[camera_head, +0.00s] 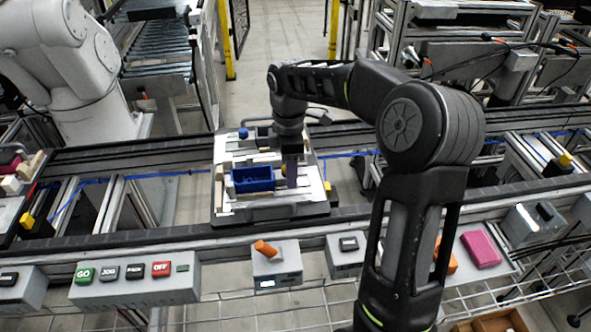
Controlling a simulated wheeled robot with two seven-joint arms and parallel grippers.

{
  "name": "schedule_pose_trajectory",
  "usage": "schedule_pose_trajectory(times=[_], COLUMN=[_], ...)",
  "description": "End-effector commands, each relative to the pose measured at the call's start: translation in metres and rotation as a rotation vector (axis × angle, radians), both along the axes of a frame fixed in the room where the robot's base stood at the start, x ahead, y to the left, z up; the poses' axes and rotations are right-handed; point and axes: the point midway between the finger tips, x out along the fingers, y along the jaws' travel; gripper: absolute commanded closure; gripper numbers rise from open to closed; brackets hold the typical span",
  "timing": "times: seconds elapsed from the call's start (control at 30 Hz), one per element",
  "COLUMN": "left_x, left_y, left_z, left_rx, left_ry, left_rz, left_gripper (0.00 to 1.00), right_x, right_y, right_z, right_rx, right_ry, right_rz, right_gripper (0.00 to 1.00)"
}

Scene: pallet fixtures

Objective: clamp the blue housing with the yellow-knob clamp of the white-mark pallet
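The blue housing (252,180), an open-topped box, sits on a pallet (225,206) with a pale top in the middle of the conveyor. My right gripper (291,182) points down just to the right of the housing, over the pallet. Its fingers are small and seen edge-on, so I cannot tell if they are open or what they touch. A small yellow part (328,187) shows at the pallet's right edge; I cannot tell if it is the clamp knob. A blue knob (243,133) stands at the pallet's back left. A white mark is not clearly readable. My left gripper is out of view.
A button box (135,283) and an orange-handled switch box (273,263) line the front rail. A pink block (480,249) lies at right, partly beside my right arm. A white robot arm (65,65) stands at back left. Another pallet (12,205) is at far left.

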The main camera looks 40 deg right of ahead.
Motion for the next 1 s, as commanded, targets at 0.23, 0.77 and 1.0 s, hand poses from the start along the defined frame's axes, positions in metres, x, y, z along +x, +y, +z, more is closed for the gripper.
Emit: schedule_pose_trajectory(times=[0.23, 0.77, 1.0], left_x=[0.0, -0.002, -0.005], left_y=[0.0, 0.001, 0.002], left_z=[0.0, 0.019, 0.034], left_rx=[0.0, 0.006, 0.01], left_ry=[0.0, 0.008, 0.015], left_rz=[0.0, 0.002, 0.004], left_gripper=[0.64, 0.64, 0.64], right_x=[0.0, 0.0, 0.0], right_y=[0.0, 0.0, 0.0], right_z=[0.0, 0.025, 0.046], right_rx=[0.0, 0.0, 0.0], right_ry=[0.0, 0.0, 0.001], right_rz=[0.0, -0.001, -0.001], right_gripper=[0.58, 0.58, 0.58])
